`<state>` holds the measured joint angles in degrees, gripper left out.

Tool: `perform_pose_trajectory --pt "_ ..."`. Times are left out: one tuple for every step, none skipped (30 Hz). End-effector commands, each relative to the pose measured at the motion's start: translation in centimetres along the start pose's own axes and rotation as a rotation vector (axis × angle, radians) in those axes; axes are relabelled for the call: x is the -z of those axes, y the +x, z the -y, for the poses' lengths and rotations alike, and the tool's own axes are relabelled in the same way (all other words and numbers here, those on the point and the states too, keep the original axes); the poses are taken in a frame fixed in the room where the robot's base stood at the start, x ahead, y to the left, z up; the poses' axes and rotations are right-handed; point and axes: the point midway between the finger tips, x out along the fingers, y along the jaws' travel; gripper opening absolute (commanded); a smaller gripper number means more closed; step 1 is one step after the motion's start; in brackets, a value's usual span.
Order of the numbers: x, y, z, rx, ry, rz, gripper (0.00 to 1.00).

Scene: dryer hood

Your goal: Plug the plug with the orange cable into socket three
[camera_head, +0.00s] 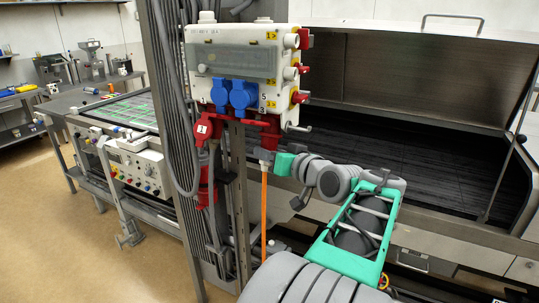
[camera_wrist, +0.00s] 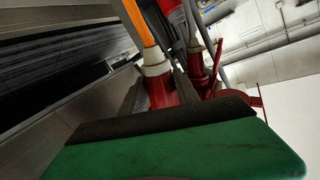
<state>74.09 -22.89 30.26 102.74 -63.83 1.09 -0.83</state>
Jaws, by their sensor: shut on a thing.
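The orange cable (camera_head: 264,210) hangs straight down from my gripper (camera_head: 267,157) below the right side of the socket box (camera_head: 238,60). In the wrist view, my gripper (camera_wrist: 158,95) is shut on the red plug (camera_wrist: 163,88). The plug has a white collar, and the orange cable (camera_wrist: 139,25) runs out of it. A red socket (camera_head: 270,130) on the box's underside sits just above my gripper, near a label that seems to read 5 and 3. The plug's front end is hidden, so I cannot tell whether it touches the socket.
Another red plug (camera_head: 206,175) hangs left under a red socket (camera_head: 205,130) marked 1. Two blue sockets (camera_head: 232,95) are on the box's front. A metal post (camera_head: 172,120) with grey cables stands left. The dark hood interior (camera_head: 400,140) lies right.

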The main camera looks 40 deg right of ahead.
Motion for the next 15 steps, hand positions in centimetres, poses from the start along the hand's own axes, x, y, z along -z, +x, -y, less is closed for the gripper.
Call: perform_pose_trajectory --pt "0.5 -0.1 0.1 0.0 -0.005 -0.005 0.0" --pt "0.6 -0.1 0.1 0.0 -0.005 -0.005 0.0" --pt "0.7 -0.1 0.1 0.0 -0.005 -0.005 0.0" --pt "0.8 -0.1 0.1 0.0 -0.005 -0.005 0.0" --pt "0.9 -0.1 0.1 0.0 -0.005 -0.006 0.0" --pt "1.0 -0.1 0.1 0.0 -0.005 -0.006 0.0" --pt "1.1 -0.1 0.1 0.0 -0.005 -0.006 0.0" --pt "1.1 -0.1 0.1 0.0 -0.005 -0.006 0.0" --pt "1.2 -0.1 0.1 0.0 -0.005 -0.006 0.0" --pt "1.3 -0.1 0.1 0.0 -0.005 -0.006 0.0" --pt "1.4 -0.1 0.1 0.0 -0.005 -0.006 0.0" --pt "1.5 -0.1 0.1 0.0 -0.005 -0.006 0.0" --pt "1.6 -0.1 0.1 0.0 -0.005 -0.007 0.0" --pt "1.7 -0.1 0.1 0.0 -0.005 -0.007 0.0" --pt "1.8 -0.1 0.1 0.0 -0.005 -0.007 0.0"
